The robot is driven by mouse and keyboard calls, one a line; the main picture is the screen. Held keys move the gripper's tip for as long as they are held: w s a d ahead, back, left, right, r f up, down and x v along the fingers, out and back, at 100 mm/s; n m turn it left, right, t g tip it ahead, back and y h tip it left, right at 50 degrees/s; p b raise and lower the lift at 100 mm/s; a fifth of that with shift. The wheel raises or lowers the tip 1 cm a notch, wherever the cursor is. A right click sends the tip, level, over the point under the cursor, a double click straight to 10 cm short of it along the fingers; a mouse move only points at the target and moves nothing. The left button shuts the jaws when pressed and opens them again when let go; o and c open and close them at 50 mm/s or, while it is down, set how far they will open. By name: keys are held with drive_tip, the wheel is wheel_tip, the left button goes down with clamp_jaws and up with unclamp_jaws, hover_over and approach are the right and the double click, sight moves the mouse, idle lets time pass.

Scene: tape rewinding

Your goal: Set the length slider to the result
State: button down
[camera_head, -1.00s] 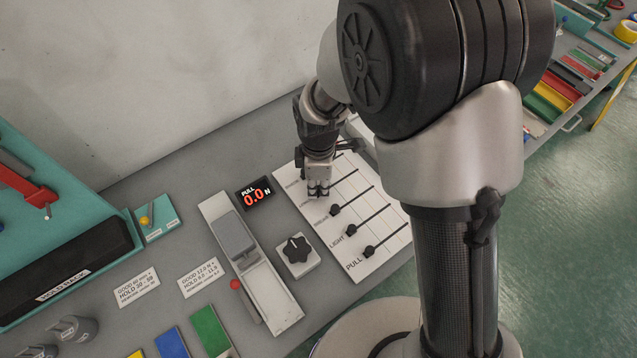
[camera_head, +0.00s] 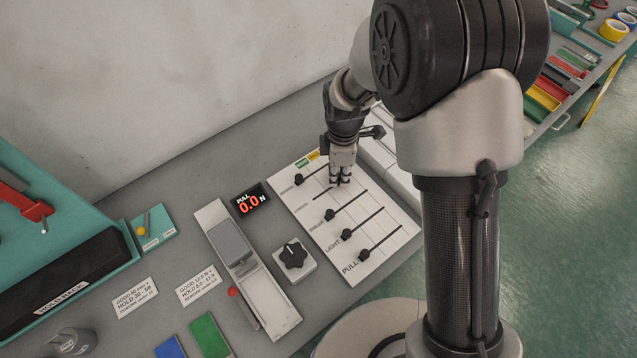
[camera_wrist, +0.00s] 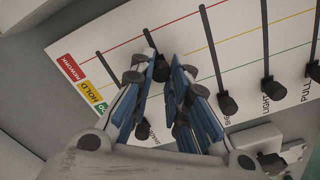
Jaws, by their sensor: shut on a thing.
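A white slider panel (camera_head: 378,214) with several slots and black knobs lies on the bench. My gripper (camera_head: 340,184) is over the second slot from the back, pointing down. In the wrist view my gripper (camera_wrist: 164,62) is shut on the black slider knob (camera_wrist: 158,70), which sits close to the yellow line across its slot. The label of this slot is too small or covered to read, so I cannot confirm that it says length. Red, yellow and green lines run from the tags REWORK (camera_wrist: 71,69), HOLD (camera_wrist: 92,92) and a green tag (camera_wrist: 103,107).
Another knob (camera_head: 299,179) stands at the near end of the backmost slot. Knobs for LIGHT (camera_head: 346,234) and PULL (camera_head: 363,255) stand toward the front.

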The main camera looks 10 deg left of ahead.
drive_tip(key=w+d, duration=0.2)
drive_tip(key=w, duration=0.1)
drive_tip(key=shift+w+d, duration=0.2)
drive_tip(key=shift+d, duration=0.2)
drive_tip(key=c, duration=1.6)
unclamp_jaws()
drive_tip(key=shift+w+d, duration=0.1)
drive_tip(key=shift+o, duration=0.4)
wheel_tip(320, 180, up, 12)
